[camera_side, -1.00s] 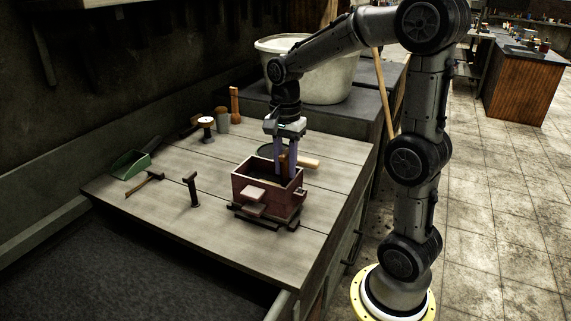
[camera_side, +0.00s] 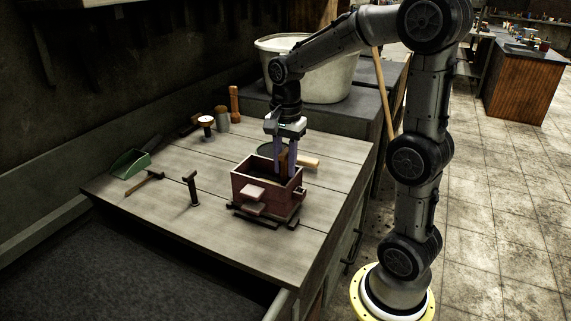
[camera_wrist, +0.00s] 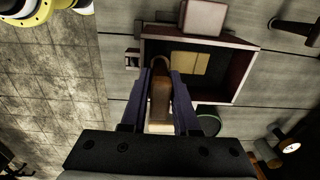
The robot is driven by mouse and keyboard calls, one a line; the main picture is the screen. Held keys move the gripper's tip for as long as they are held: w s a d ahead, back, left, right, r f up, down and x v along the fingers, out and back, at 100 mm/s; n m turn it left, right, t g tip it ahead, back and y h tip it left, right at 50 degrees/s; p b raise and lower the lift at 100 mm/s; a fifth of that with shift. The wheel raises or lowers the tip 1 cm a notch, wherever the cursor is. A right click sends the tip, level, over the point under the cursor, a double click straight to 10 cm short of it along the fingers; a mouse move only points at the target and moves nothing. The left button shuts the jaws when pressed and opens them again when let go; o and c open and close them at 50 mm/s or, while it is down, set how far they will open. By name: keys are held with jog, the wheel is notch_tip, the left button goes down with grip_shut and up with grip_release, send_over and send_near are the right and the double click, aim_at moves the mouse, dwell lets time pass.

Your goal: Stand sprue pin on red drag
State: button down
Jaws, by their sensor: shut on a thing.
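The red drag (camera_side: 262,198) is an open reddish-brown box on the workbench. It also shows in the wrist view (camera_wrist: 242,75), with a tan block-like patch (camera_wrist: 190,62) on its dark inside. My gripper (camera_side: 285,172) points down at the drag's far side. Its purple fingers are shut on a brown wooden piece, apparently the sprue pin (camera_wrist: 160,100), which is upright between them in the side view. The drag's wall hides the pin's lower end there, so I cannot tell whether it touches anything.
A round green-rimmed sieve-like thing with a pale handle (camera_side: 308,163) lies behind the drag. A small hammer-like tool (camera_side: 192,190), another thin tool (camera_side: 146,184) and a green scoop (camera_side: 130,163) are to the left. Several small tools stand at the back. The bench front is clear.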

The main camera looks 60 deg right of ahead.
jog(key=c, duration=0.6)
grip_release()
notch_tip(320, 180, down, 2)
jog(key=shift+s+g, duration=0.15)
jog(key=shift+g, duration=0.15)
jog(key=shift+r, duration=0.2)
notch_tip(320, 180, up, 13)
jog(key=shift+r, duration=0.2)
jog(key=shift+a+r, duration=0.2)
jog(key=shift+r, duration=0.1)
jog(key=s+a+r+n+t, duration=0.1)
jog(key=s+a+n+t, duration=0.1)
jog(key=s+a+n, duration=0.4)
jog(key=s+a+f+n+t, duration=0.1)
jog(key=s+f+n, duration=0.1)
jog(key=f+n, duration=0.1)
jog(key=s+a+f+n+t, duration=0.1)
jog(key=s+a+f+n, duration=0.1)
jog(key=n, duration=0.3)
jog(key=s+a+f+n+t, duration=0.1)
jog(key=s+f+n, duration=0.2)
jog(key=f+n, duration=0.1)
jog(key=shift+s+a+f+t, duration=0.1)
jog(key=shift+s+a+t, duration=0.1)
jog(key=shift+a+t, duration=0.15)
